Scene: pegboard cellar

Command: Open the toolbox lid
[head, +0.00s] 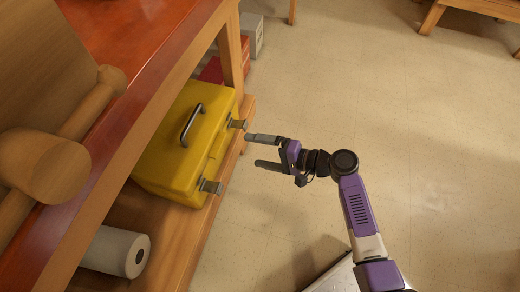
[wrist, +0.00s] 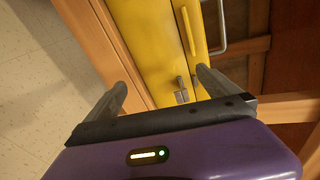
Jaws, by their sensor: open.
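The yellow toolbox (head: 178,150) stands on the lower shelf of the wooden workbench, with its lid shut. A dark handle (head: 191,124) is on top of the lid, and two metal latches are on the front, one at the near end (head: 210,186) and one at the far end (head: 237,124). My gripper (head: 258,151) is open and empty, in front of the toolbox and apart from it. In the wrist view the toolbox (wrist: 150,35) lies ahead of the fingers (wrist: 160,88), and one latch (wrist: 181,92) shows between them.
A white paper roll (head: 115,251) lies on the shelf (head: 176,258) beside the toolbox. A red box (head: 211,71) and a grey box (head: 252,34) are beyond it. The orange benchtop (head: 135,40) overhangs the shelf, and a bench leg (head: 231,55) stands near the toolbox's far end.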

